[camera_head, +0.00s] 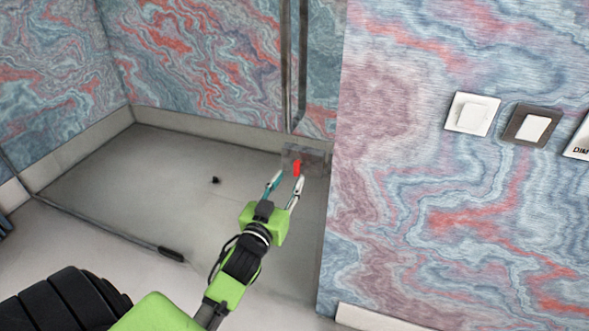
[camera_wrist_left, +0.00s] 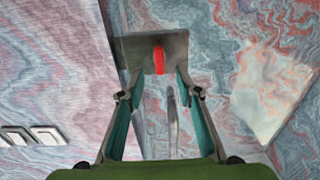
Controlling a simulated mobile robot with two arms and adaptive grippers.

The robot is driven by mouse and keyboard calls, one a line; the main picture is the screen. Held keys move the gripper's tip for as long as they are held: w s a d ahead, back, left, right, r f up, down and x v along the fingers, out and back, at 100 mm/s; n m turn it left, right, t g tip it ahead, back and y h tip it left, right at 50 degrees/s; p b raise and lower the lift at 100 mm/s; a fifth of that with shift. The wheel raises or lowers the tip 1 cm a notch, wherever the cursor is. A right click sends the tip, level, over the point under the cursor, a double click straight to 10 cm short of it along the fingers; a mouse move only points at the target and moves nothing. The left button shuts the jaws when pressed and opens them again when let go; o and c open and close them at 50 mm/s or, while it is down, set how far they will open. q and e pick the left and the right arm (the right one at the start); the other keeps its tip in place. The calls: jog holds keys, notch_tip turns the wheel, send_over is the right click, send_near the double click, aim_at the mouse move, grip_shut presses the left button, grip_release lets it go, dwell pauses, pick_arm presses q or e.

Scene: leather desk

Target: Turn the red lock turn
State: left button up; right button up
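The red lock turn (camera_head: 297,168) sits on a grey metal plate (camera_head: 316,158) low on the patterned wall, beside the corner. It also shows in the left wrist view as an upright red piece (camera_wrist_left: 159,60) on the plate (camera_wrist_left: 128,50). My left gripper (camera_head: 284,178) reaches toward it from below, with its two fingers apart. In the left wrist view the fingers (camera_wrist_left: 155,88) are open, and the red turn stands just beyond the tips, roughly between them. I see no clear contact. My right gripper is not in view.
White and dark-framed wall switches (camera_head: 472,114) are on the patterned wall at right. A vertical metal bar (camera_head: 293,65) runs above the plate. A small black object (camera_head: 215,180) lies on the grey floor, which is mostly clear.

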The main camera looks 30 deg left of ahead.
aim_at(295, 170)
pick_arm(q)
jog(key=shift+x, duration=2.6)
grip_shut()
